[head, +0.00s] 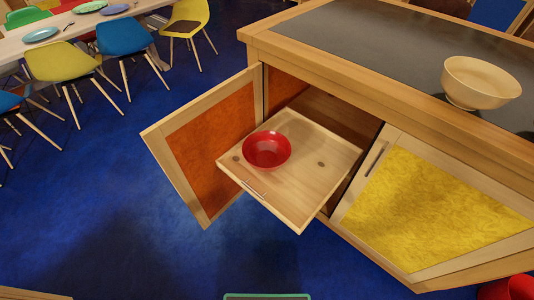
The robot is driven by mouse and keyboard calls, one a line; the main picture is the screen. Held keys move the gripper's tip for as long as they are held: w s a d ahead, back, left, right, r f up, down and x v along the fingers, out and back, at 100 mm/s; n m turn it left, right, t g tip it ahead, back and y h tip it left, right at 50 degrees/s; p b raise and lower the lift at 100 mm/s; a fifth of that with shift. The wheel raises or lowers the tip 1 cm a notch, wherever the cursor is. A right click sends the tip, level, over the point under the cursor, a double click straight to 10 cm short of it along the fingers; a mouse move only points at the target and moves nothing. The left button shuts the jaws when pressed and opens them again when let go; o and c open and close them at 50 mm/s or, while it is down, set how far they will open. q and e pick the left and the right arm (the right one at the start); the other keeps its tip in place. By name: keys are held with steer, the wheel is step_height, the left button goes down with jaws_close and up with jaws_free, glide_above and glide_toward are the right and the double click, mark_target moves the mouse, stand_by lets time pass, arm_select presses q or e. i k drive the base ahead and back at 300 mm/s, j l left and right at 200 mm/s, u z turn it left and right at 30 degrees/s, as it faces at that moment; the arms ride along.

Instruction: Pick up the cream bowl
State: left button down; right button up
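The cream bowl (480,84) stands upright on the dark countertop (375,45) of the wooden cabinet, at the upper right of the head view. It looks empty and nothing touches it. Neither of my grippers shows in the head view.
Below the counter, a pulled-out wooden shelf (310,150) holds a red bowl (267,150). An orange-panelled door (210,140) stands open beside it; a yellow-panelled door (430,215) is at right. A dining table (75,36) with chairs stands back left. Blue floor (110,200) is clear at left.

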mark_target(471, 88)
steer(key=z, duration=1.4)
steer(key=l, duration=0.25)
steer(key=i, duration=0.05)
